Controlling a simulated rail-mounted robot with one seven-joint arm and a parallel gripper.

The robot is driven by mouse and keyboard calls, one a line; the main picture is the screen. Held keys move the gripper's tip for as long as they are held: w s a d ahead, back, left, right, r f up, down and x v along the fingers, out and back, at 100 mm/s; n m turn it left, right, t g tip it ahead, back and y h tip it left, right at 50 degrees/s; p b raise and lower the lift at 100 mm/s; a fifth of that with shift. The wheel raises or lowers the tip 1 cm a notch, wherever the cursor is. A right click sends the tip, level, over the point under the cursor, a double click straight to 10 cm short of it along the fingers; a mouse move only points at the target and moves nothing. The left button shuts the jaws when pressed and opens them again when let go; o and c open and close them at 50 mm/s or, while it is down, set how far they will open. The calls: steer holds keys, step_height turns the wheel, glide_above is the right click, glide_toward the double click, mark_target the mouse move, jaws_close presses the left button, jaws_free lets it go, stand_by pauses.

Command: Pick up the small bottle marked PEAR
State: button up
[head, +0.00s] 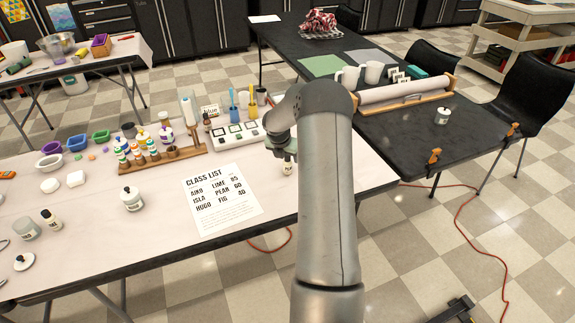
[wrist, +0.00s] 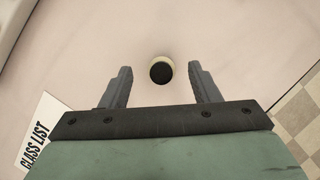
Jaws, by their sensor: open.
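A small pale bottle with a dark cap (wrist: 161,72) stands on the white table, seen from above in the wrist view. It sits between and a little past the two open fingers of my gripper (wrist: 160,80), touching neither as far as I can see. In the head view my gripper (head: 284,152) hangs over the table's right part, and a small pale bottle (head: 289,194) shows just below it, partly hidden by the arm. No label can be read on this bottle, so I cannot tell whether it is marked PEAR.
A class list sheet (head: 224,199) lies to the left. Beyond it stand a wooden rack (head: 160,161) of small bottles and a white tray (head: 236,133). Another small dark-capped bottle (head: 51,220) and jars (head: 131,200) stand further left. The table's right edge is close.

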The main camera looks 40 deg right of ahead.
mark_target(287, 160)
steer(key=x, duration=0.4)
steer(key=shift+f+p, duration=0.35)
steer(key=shift+p, duration=0.05)
steer(key=shift+s, duration=0.1)
steer(key=c, duration=1.1)
steer(key=shift+r, duration=0.1)
